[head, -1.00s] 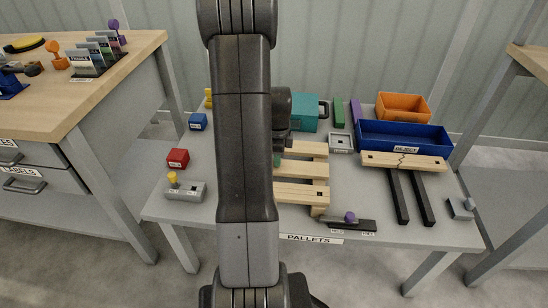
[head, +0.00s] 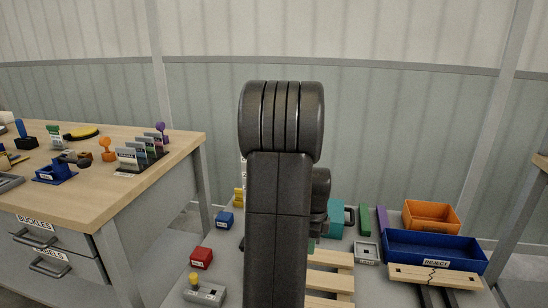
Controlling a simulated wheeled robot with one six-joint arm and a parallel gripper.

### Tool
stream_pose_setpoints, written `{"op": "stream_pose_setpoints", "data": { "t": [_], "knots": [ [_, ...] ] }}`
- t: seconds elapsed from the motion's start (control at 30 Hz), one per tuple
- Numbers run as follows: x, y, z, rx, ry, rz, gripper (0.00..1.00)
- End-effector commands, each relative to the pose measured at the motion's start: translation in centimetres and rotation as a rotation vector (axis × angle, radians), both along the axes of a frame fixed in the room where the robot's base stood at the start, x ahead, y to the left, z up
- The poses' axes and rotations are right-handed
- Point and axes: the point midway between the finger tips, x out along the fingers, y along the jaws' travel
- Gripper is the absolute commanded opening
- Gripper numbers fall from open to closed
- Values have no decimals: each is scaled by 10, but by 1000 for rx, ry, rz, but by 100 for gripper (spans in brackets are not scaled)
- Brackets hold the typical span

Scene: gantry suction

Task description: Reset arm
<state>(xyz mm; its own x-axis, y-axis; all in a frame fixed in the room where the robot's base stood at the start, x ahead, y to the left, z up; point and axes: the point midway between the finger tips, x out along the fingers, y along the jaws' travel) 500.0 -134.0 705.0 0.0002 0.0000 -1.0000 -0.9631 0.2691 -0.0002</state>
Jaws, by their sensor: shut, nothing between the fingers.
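My arm (head: 278,190) rises upright through the middle of the head view, dark grey with a rounded, ribbed joint at its top. Another dark part of the arm shows just right of it. My gripper is not visible; the arm's links stand in front of the middle of the grey table. Nothing can be seen held by the arm.
The grey table holds a red block (head: 201,258), a blue block (head: 224,220), a wooden pallet (head: 330,281), a blue reject bin (head: 405,246) and an orange bin (head: 432,215). A cracked board (head: 462,279) leans at the blue bin's front. A wooden bench (head: 100,185) stands left.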

Motion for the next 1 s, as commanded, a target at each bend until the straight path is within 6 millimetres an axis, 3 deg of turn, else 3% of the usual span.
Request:
{"op": "stream_pose_setpoints", "data": {
  "t": [0.27,0.7,0.9,1.0],
  "knots": [
    [-1,0,-20,1,4,0,0],
    [0,4,-107,0,4,0,0],
    [9,31,-101,0,-1,-4,0],
    [6,18,-101,0,-1,-11,0]
  ]
}}
